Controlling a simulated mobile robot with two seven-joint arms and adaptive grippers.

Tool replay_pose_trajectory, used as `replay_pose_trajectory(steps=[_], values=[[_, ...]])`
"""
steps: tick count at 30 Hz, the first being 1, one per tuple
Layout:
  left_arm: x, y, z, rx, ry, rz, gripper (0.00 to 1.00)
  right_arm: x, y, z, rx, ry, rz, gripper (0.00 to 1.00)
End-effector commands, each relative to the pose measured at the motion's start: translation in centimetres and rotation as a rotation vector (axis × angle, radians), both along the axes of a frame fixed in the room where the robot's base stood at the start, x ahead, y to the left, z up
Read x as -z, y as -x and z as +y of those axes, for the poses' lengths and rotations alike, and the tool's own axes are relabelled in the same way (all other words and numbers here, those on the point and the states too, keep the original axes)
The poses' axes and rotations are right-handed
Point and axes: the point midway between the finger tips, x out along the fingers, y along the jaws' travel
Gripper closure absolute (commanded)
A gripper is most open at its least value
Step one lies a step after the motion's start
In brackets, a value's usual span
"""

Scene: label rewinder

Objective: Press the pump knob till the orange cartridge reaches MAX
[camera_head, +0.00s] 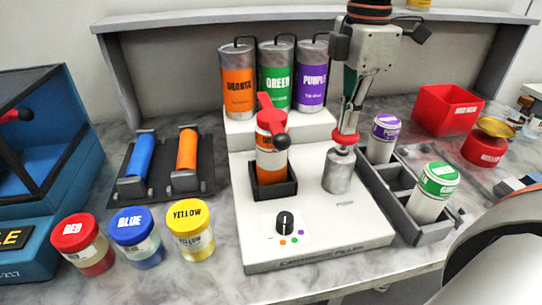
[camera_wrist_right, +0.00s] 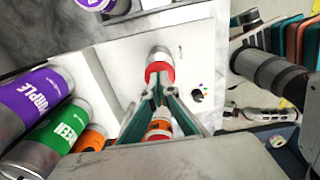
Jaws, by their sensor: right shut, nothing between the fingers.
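The orange cartridge (camera_head: 271,163) stands upright in a black square holder (camera_head: 274,188) on the white cartridge filler (camera_head: 310,225), under a red cap with a lever. Orange fills its lower part; I cannot read a MAX mark. Right of it is a silver pump cylinder (camera_head: 340,173) with a red knob (camera_head: 345,138) on top. My right gripper (camera_head: 348,122) points down, shut and empty, with its fingertips at the knob. In the right wrist view the fingertips (camera_wrist_right: 159,88) meet or nearly meet the red knob (camera_wrist_right: 160,73); I cannot tell contact. My left gripper is out of view.
Orange (camera_head: 238,88), green (camera_head: 276,82) and purple (camera_head: 312,83) canisters stand behind the filler. A grey tray (camera_head: 412,229) with purple- and green-capped jars is close on the right. A dial (camera_head: 284,222) is on the filler's front. Red, blue and yellow jars (camera_head: 190,229) stand front left.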

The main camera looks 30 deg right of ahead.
Motion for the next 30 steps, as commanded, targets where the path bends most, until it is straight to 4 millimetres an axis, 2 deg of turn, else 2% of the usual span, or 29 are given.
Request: replay_pose_trajectory(steps=[6,14,30], values=[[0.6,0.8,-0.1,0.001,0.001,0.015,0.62,0.2,0.1,0.0,0.0,0.0,0.004,1.0],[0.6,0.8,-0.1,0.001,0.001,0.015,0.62,0.0,0.1,0.0,0.0,0.0,0.003,1.0],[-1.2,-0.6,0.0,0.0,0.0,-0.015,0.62,-3.7,0.0,0.0,0.0,0.002,-0.002,1.0]])
